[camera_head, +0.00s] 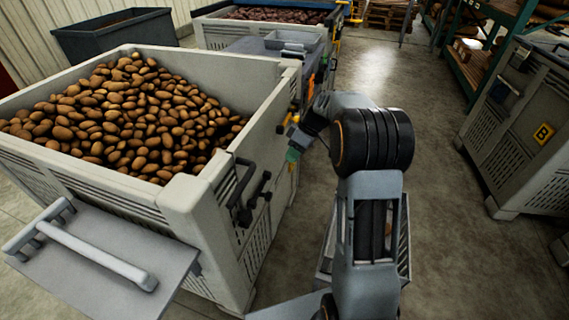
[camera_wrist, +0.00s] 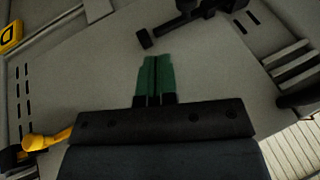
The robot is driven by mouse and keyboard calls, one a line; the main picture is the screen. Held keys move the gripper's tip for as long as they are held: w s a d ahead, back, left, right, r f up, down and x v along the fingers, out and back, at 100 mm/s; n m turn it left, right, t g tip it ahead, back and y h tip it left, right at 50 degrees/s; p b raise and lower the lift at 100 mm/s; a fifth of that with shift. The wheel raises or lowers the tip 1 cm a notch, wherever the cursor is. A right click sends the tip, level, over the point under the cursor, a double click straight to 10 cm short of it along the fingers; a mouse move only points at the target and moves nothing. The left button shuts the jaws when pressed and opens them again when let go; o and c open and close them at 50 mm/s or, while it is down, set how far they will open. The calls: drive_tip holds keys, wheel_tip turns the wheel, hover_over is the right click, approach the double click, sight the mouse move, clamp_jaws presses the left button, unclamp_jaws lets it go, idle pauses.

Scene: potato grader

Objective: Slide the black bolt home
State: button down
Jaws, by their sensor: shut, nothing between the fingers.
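The black bolt (camera_head: 260,188) is mounted on the outer right wall of the potato crate (camera_head: 185,192), beside a black bar handle (camera_head: 238,182). In the wrist view, a black fitting that looks like the bolt (camera_wrist: 190,17) shows at the top, partly cut off by the frame edge. My gripper (camera_head: 292,155) is beside that wall, beyond the bolt and to its right. In the wrist view, the green fingertips of my gripper (camera_wrist: 157,60) are together and empty, in front of the grey wall and below the black fitting. They look apart from the fitting.
A grey shelf with a white bar (camera_head: 100,258) juts from the crate's front left. An orange-yellow handle (camera_wrist: 48,141) shows at left in the wrist view. A bin marked B (camera_head: 520,130) stands at right.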

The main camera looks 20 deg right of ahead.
drive_tip(key=shift+d+r, duration=0.35)
drive_tip(key=shift+r, duration=0.3)
drive_tip(key=s+r+m+h+p, duration=0.3)
drive_tip(key=s+m+p, duration=0.2)
drive_tip(key=s+m, duration=0.4)
drive_tip(key=s+a+r+t+h+p, duration=0.1)
drive_tip(key=s+a+r+t+p, duration=0.1)
drive_tip(key=s+r+p, duration=0.4)
drive_tip(key=s+a+r+m+t+h+p, duration=0.1)
drive_tip(key=s+a+r+t+p, duration=0.1)
drive_tip(key=s+r+p, duration=0.5)
wheel_tip(320, 180, up, 6)
drive_tip(key=shift+s+a+r+h+p, duration=0.25)
drive_tip(key=shift+a+h+p, duration=0.15)
drive_tip(key=shift+p, duration=0.2)
